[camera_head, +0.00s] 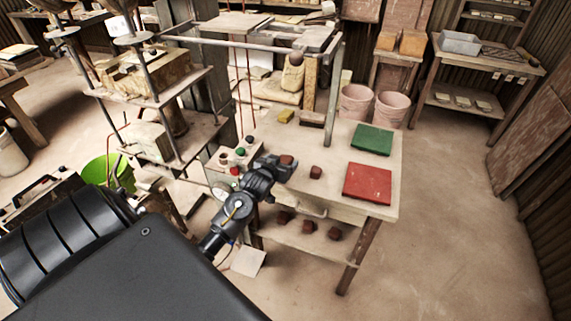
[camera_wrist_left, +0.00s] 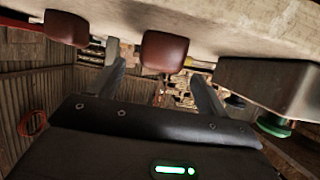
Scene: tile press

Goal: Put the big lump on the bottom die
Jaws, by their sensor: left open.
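A brown lump (camera_head: 287,160) sits on the worktable by the tips of my left gripper (camera_head: 277,167). In the left wrist view this lump (camera_wrist_left: 165,50) is between the open fingers of the gripper (camera_wrist_left: 158,68), without clear contact. A second brown lump (camera_head: 316,172) lies to its right on the table and also shows in the wrist view (camera_wrist_left: 66,28). I cannot tell which is the bigger. The press (camera_head: 155,95) stands left of the table, with pale blocks on its levels; I cannot tell for sure which is the bottom die. My right gripper is not in view.
A control box with coloured buttons (camera_head: 222,161) stands close left of my left gripper. A red mat (camera_head: 367,184) and a green mat (camera_head: 371,139) lie on the table. Several brown lumps (camera_head: 308,227) lie on the shelf below. A green bucket (camera_head: 107,172) stands near the press.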

